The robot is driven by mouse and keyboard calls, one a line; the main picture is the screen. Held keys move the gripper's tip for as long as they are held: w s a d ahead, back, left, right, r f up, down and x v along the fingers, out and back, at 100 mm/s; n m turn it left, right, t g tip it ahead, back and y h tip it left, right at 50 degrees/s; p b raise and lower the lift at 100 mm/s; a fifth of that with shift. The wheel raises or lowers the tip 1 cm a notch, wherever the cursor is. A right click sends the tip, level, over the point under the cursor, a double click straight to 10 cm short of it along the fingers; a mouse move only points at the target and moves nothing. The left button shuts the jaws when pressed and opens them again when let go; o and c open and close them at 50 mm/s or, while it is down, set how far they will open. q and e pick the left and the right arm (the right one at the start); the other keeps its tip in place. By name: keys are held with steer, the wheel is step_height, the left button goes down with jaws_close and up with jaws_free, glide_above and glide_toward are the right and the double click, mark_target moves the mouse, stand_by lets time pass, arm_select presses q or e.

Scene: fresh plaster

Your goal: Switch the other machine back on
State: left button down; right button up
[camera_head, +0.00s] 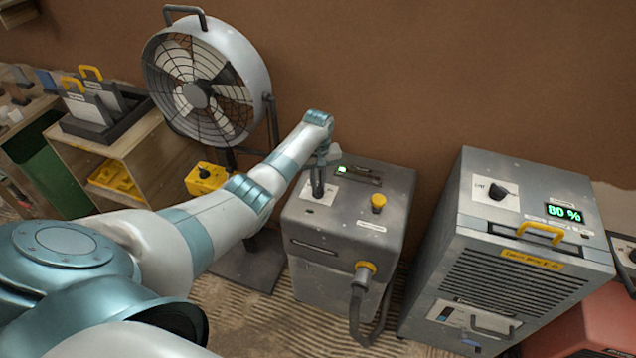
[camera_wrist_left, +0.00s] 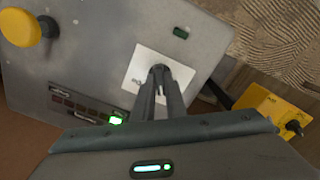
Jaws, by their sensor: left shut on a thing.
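A grey box-shaped machine (camera_head: 345,215) stands in the middle, with a white switch plate (camera_head: 327,193) on its top. My left gripper (camera_head: 319,186) reaches down onto this plate. In the left wrist view its fingers (camera_wrist_left: 160,78) are shut on a dark switch knob (camera_wrist_left: 160,70), mostly hidden between them. A small green light (camera_wrist_left: 115,120) glows at the slotted panel; a dark green lamp (camera_wrist_left: 180,32) near the plate looks unlit. To the right a second grey machine (camera_head: 510,245) has a black dial (camera_head: 498,191) and a display (camera_head: 565,213) reading 80 %. My right gripper is not seen.
A yellow mushroom button (camera_head: 378,201) and a hose fitting (camera_head: 365,270) are on the middle machine. A large fan (camera_head: 205,85) stands behind left, with a yellow box (camera_head: 205,178) below it. A wooden shelf unit (camera_head: 125,150) is farther left. The brown wall is behind.

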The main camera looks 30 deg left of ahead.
arm_select(q)
steer(key=m+p, duration=0.1)
steer(key=m, duration=0.3)
steer(key=shift+r, duration=0.1)
steer(key=m+p, duration=0.1)
steer(key=m, duration=0.8)
steer(key=shift+m, duration=1.3)
steer(key=c, duration=1.8)
jaws_free()
steer(key=shift+r, duration=0.1)
